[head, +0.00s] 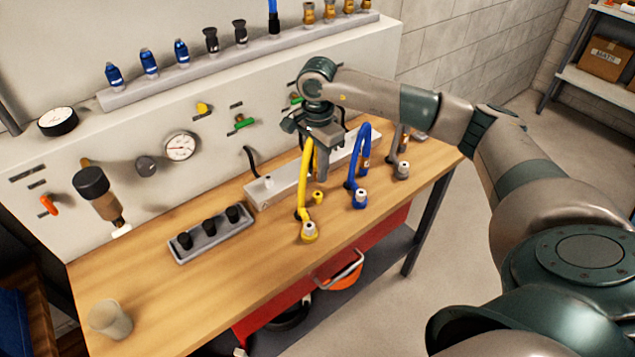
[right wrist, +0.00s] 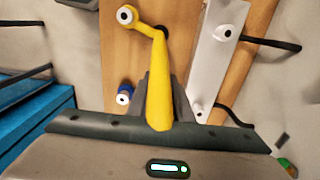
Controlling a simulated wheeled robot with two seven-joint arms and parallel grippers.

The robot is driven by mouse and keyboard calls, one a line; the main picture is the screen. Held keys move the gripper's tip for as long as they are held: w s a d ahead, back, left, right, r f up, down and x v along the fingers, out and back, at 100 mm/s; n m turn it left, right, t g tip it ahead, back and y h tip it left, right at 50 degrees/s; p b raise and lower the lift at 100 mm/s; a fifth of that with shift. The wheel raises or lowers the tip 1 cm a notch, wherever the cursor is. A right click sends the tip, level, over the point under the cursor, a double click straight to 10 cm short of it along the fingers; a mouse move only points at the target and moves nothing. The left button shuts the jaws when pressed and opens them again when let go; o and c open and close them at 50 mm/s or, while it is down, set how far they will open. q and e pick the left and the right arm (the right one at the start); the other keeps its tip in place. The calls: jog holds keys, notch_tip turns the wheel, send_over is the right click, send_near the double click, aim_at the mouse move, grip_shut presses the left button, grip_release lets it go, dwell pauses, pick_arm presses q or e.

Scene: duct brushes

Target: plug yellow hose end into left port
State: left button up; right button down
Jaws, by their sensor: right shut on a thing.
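The yellow hose (head: 304,182) rises from the workbench to my right gripper (head: 323,178). My right gripper is shut on it; in the right wrist view the yellow hose (right wrist: 159,85) runs between the jaws. Its lower end has a yellow fitting with a pale tip (head: 309,231), low over the bench near its front edge. A small yellow piece (head: 318,196) shows beside the hose. A long grey bar (head: 287,188) lies behind, with a pale fitting (head: 268,181) at its left part and a black cable there. I cannot tell which opening is the left port. My left gripper is out of view.
A blue hose (head: 352,175) and a grey hose (head: 402,152) stand to the right. A tray with black knobs (head: 211,234) lies left of the yellow hose. A cup (head: 110,319) is at the front left. The wooden bench (head: 180,290) is clear at front.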

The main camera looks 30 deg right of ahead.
dwell(0.3)
jog(key=s+a+r+n+b, duration=0.2)
jog(key=s+a+r+n, duration=0.1)
jog(key=s+a+n, duration=1)
jog(key=a+n, duration=0.2)
jog(key=n, duration=0.2)
jog(key=shift+a+r, duration=0.2)
jog(key=shift+a, duration=0.2)
jog(key=shift+a, duration=0.1)
